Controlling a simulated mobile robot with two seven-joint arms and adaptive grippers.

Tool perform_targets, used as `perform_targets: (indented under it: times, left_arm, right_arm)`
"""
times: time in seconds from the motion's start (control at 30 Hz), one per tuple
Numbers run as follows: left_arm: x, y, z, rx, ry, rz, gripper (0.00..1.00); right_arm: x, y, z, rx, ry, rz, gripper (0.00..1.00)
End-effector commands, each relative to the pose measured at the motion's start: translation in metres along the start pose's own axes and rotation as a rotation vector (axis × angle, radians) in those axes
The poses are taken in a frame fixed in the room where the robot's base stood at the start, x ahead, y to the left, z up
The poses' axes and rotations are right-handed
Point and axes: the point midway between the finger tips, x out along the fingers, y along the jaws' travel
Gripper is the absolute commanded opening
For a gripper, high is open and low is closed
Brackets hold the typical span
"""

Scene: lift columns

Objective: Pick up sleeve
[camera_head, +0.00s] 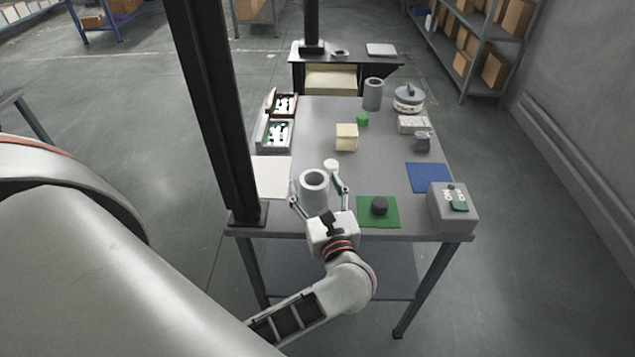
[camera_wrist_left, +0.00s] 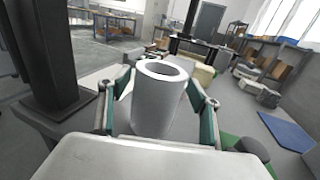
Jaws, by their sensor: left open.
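A light grey hollow cylinder, which looks like the sleeve (camera_head: 314,193), stands upright on the table near its front edge. In the left wrist view the sleeve (camera_wrist_left: 158,100) is straight ahead, with its open top facing up. My left gripper (camera_head: 318,188) is open, with one finger on each side of the sleeve. In the left wrist view the left gripper's fingers (camera_wrist_left: 158,92) show gaps to the sleeve's wall on both sides. The lower part of the sleeve is hidden behind the gripper body. My right gripper is not in view.
A black post (camera_head: 215,110) rises at the table's left edge. A green mat (camera_head: 388,215) with a dark round piece (camera_head: 379,206) lies right of the sleeve. A grey control box (camera_head: 452,212) stands at the front right corner. A darker grey cylinder (camera_head: 373,95) stands at the back.

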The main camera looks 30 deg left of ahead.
Motion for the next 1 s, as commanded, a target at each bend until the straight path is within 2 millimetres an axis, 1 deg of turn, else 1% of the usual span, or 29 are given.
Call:
perform_targets:
  times: [0.1, 0.23, 0.27, 0.3, 0.37, 0.4, 0.43, 0.77, 0.87, 1.0]
  left_arm:
    - [0.0, 0.002, -0.001, 0.001, 0.001, -0.001, 0.63]
    - [0.0, 0.002, -0.001, 0.0, 0.001, 0.0, 0.63]
    - [0.0, 0.002, -0.001, 0.0, 0.001, 0.0, 0.6]
    - [0.0, 0.002, -0.001, 0.0, 0.001, 0.0, 0.5]
    - [0.0, 0.002, -0.001, 0.0, 0.001, 0.0, 0.34]
    - [0.0, 0.002, -0.001, 0.0, 0.001, 0.0, 0.24]
    - [0.0, 0.002, -0.001, 0.0, 0.001, 0.0, 0.16]
    - [0.001, 0.001, 0.001, -0.001, -0.001, 0.0, 0.16]
    - [0.0, 0.001, 0.005, -0.002, -0.001, 0.0, 0.16]
    - [0.0, 0.001, 0.019, -0.004, -0.001, 0.0, 0.16]
  right_arm:
    - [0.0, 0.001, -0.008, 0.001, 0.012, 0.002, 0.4]
    - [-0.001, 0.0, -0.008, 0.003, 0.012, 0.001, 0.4]
    - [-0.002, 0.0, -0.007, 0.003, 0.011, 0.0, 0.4]
    - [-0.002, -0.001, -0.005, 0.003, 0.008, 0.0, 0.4]
    - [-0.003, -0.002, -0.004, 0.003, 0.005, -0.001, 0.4]
    - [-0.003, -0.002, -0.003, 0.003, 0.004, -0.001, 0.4]
    - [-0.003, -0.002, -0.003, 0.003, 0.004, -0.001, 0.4]
    - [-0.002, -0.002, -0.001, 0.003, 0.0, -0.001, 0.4]
    - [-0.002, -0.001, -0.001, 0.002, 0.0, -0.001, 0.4]
    - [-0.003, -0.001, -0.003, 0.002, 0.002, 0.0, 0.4]
